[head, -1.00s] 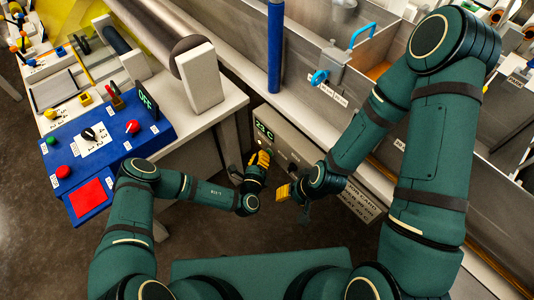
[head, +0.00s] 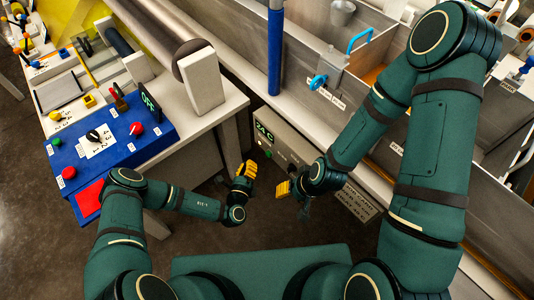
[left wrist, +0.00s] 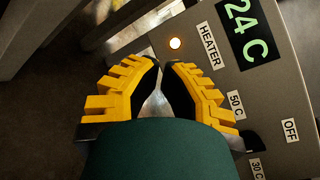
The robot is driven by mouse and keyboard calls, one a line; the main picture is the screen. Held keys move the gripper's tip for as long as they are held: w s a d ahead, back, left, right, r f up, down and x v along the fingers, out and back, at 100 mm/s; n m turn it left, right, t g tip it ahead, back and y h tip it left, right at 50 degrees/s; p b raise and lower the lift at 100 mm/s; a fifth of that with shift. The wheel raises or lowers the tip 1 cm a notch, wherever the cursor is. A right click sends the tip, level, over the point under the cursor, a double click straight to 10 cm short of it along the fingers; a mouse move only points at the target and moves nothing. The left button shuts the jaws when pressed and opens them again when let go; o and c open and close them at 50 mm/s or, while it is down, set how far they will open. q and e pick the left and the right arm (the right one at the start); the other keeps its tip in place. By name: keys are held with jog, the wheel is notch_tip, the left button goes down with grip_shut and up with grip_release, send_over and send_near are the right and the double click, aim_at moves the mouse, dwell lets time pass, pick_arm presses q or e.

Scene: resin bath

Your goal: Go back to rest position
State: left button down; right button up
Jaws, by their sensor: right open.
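My left gripper (head: 248,170), with yellow ridged fingers, is in front of the grey heater panel (head: 281,148), in the gap between the panel and the white table. In the left wrist view (left wrist: 160,66) its fingertips come together with only a thin gap and nothing seen between them. It does not touch the panel. My right gripper (head: 283,189) is open, just right of the left one, seen edge-on and partly hidden by its own wrist. No object shows in it. Both arms are bent in front of my body.
A blue control box (head: 109,146) with knobs and a red pad stands on the white table (head: 207,127) at left. The panel's display (left wrist: 248,28) reads 24 C, with a lit lamp (left wrist: 175,43) beside the HEATER label. A steel tank (head: 391,145) runs along the right. Dark floor lies below.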

pick_arm(q)
jog(key=shift+s+a, duration=0.1)
jog(key=shift+a, duration=0.1)
dwell(0.4)
jog(key=s+d+r+m+g+h, duration=0.4)
jog(key=s+d+m+g+h, duration=0.15)
jog(key=s+m+g, duration=0.35)
jog(key=s+d+r+m+g+h, duration=0.4)
jog(key=s+m+g+h, duration=0.25)
jog(key=m, duration=0.45)
jog(key=s+a+m+g+y, duration=0.5)
jog(key=s+a+m+y, duration=0.2)
jog(key=s+m, duration=0.15)
jog(key=w+a+r+m+t+y, duration=0.4)
jog(key=a+m, duration=0.5)
jog(key=m, duration=0.3)
jog(key=w+t+y, duration=0.1)
jog(key=w+y, duration=0.1)
jog(key=shift+w+a+t, duration=0.15)
jog(key=shift+w+t, duration=0.2)
jog(key=shift+w, duration=0.05)
